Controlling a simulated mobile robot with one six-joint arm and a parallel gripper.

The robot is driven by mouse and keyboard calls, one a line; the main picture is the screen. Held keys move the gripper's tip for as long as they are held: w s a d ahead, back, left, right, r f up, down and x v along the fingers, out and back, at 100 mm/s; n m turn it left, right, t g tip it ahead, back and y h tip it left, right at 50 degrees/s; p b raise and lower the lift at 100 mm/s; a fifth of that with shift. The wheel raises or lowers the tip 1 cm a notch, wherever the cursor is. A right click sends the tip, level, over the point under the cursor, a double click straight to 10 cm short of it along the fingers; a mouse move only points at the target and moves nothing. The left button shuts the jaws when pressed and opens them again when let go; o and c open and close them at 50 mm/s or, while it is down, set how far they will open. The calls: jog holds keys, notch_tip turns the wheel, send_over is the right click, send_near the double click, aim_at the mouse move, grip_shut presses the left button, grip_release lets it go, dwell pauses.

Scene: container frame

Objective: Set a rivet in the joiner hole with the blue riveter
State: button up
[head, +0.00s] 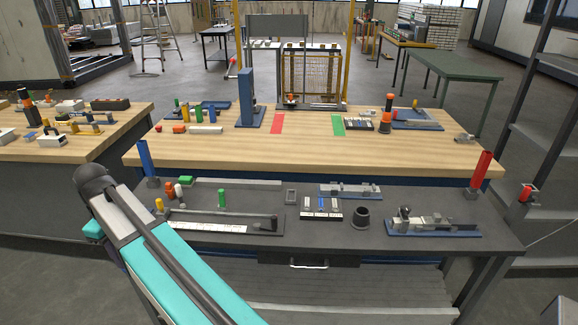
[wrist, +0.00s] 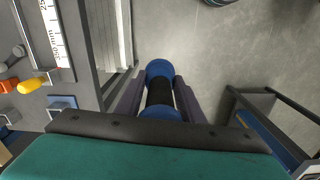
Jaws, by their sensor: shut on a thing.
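In the wrist view, my gripper (wrist: 160,94) is shut on the blue riveter (wrist: 158,69). It has rounded blue ends and a black middle between the two dark fingers. Behind it is grey floor beside the bench edge. In the head view, my arm crosses the lower left, and my gripper and the riveter are not visible. A fixture on a blue base (head: 432,226) is at the right of the dark bench (head: 310,232), and a smaller blue-based fixture (head: 349,190) is at its back. I cannot make out the joiner hole or a rivet.
A ruler strip (head: 210,228) lies on the bench's left, near green (head: 222,198) and yellow (head: 159,204) cylinders. A small tray (head: 321,208) and a black cup (head: 360,216) are mid-bench. A tall blue tube (head: 146,158) and a red tube (head: 481,170) rise at the ends.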

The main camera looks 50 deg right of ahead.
jog(key=shift+s+r, duration=0.1)
jog(key=s+d+r+m+p, duration=0.1)
jog(key=s+d+r+m, duration=0.15)
jog(key=d, duration=1.45)
jog(key=s+d+r+m+p, duration=0.1)
jog(key=s+d+r+m, duration=0.15)
jog(key=d, duration=1.45)
jog(key=s+d+r+m, duration=0.1)
jog(key=s+d+r, duration=0.1)
jog(key=s+d, duration=0.8)
jog(key=s+d+r+m, duration=0.1)
jog(key=s+d, duration=1)
jog(key=d, duration=0.3)
jog(key=shift+d+r+m+p, duration=0.2)
jog(key=shift+r+m+p, duration=0.1)
jog(key=shift+r+p, duration=0.1)
jog(key=shift+s+f, duration=0.1)
jog(key=shift+f, duration=0.05)
